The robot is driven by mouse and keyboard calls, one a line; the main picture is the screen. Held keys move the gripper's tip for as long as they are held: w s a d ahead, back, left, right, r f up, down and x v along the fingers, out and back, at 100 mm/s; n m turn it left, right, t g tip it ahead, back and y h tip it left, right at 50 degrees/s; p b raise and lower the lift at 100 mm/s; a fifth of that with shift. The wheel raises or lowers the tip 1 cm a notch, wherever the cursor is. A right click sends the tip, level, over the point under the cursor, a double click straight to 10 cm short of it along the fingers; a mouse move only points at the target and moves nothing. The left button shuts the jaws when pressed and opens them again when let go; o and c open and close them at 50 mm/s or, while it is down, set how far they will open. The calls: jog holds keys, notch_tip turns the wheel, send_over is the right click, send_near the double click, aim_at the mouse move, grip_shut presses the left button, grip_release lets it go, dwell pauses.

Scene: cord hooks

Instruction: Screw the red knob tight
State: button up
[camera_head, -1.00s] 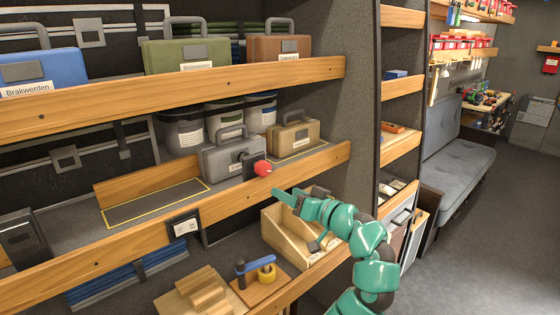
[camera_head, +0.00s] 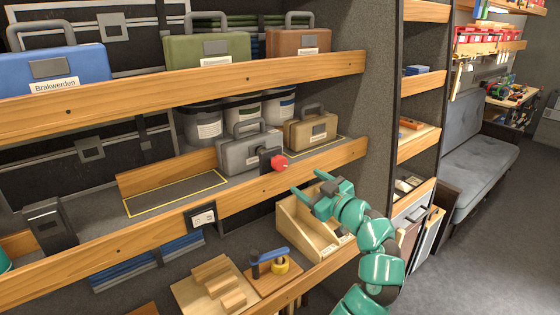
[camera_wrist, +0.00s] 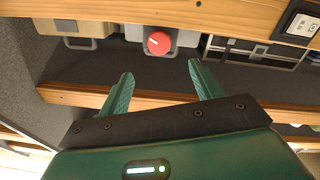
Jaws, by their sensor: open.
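The red knob (camera_head: 279,163) sits on a dark mount at the upper edge of the middle wooden shelf rail, in front of a grey case. In the wrist view the red knob (camera_wrist: 159,43) shows beyond my fingertips, between them and slightly above. My gripper (camera_head: 309,181) is green, with its two fingers spread and nothing between them. It is to the right of the knob and a little lower, apart from it. In the wrist view my gripper (camera_wrist: 160,76) is open, with both fingertips pointing toward the rail.
The wooden rail (camera_head: 225,193) runs across just in front of the cases. A grey case (camera_head: 250,150) and a tan case (camera_head: 311,130) stand behind it. Below are an open wooden bin (camera_head: 297,233) and a blue-handled clamp (camera_head: 268,256). The aisle floor at right is clear.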

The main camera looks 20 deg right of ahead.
aim_at(282, 165)
jog(key=p+x, duration=0.5)
jog(key=x, duration=0.9)
jog(key=c, duration=1)
jog(key=shift+f, duration=0.15)
